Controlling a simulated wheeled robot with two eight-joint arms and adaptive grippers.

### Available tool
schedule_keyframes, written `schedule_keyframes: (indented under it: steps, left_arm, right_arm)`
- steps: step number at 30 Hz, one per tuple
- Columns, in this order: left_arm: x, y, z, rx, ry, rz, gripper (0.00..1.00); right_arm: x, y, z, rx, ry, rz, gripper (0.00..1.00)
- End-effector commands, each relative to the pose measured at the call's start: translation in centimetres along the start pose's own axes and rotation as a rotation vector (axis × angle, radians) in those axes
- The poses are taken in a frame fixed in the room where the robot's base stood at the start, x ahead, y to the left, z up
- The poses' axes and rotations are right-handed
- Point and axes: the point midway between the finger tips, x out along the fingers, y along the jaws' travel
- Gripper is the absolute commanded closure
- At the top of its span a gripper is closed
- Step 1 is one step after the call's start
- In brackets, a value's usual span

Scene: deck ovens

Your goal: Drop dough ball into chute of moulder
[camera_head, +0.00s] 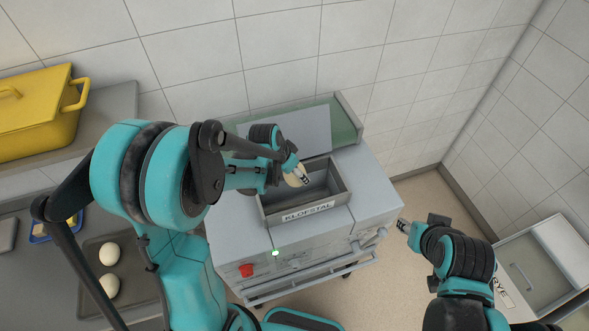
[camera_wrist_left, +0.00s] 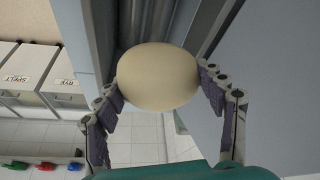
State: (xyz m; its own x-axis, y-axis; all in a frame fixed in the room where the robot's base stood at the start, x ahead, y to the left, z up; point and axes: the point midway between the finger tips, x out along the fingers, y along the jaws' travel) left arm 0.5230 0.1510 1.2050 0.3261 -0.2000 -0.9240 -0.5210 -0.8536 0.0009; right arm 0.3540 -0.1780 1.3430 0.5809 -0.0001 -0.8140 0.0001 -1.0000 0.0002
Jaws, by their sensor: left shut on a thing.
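The moulder (camera_head: 300,245) is a light grey machine labelled KLOFSTAL, with an open rectangular chute (camera_head: 330,205) on its top. My left gripper (camera_head: 298,178) is over the chute's left part and is shut on a pale dough ball (camera_head: 293,180). In the left wrist view the dough ball (camera_wrist_left: 158,77) sits between the two fingers, touching both, with grey walls beyond it. How far it is above or inside the opening is hard to tell. My right gripper (camera_head: 403,226) is to the right of the moulder, away from it; its fingers are too small to read.
Two dough balls (camera_head: 109,254) lie on a dark tray (camera_head: 140,286) at the left. A yellow lidded pot (camera_head: 35,120) stands on the counter behind. Bins (camera_wrist_left: 62,90) labelled SPELT and RYE stand apart.

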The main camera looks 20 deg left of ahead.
Motion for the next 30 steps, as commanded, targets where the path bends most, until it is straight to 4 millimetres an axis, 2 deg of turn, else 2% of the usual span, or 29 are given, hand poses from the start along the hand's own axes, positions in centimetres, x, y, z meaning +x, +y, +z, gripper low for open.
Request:
schedule_keyframes:
  steps: [2, 10, 11, 12, 13, 24, 30]
  left_arm:
    - [0.6, 0.0, 0.2, 0.0, 0.0, 0.0, 0.63]
    - [0.6, 0.0, 0.2, 0.0, 0.0, 0.0, 0.63]
    - [0.6, 0.0, 0.2, 0.0, 0.0, 0.0, 0.22]
    - [0.6, 0.0, 0.2, 0.0, 0.0, 0.0, 0.12]
    - [0.6, 0.0, 0.2, 0.0, 0.0, 0.0, 0.06]
    - [0.4, 0.0, 0.2, 0.0, 0.0, 0.0, 0.06]
    - [-1.9, 0.0, 0.3, -0.002, 0.0, 0.0, 0.06]
  right_arm:
    - [0.4, 0.0, 0.3, 0.0, 0.0, 0.0, 0.6]
    - [0.3, 0.0, 0.2, 0.0, 0.0, 0.0, 0.6]
    - [0.3, 0.0, 0.2, 0.0, 0.0, 0.0, 0.6]
    - [0.3, 0.0, 0.2, 0.0, 0.0, 0.0, 0.6]
    - [0.3, 0.0, 0.2, 0.0, 0.0, 0.0, 0.6]
    - [0.3, 0.0, 0.2, 0.0, 0.0, 0.0, 0.6]
    - [0.3, 0.0, 0.2, 0.0, 0.0, 0.0, 0.6]
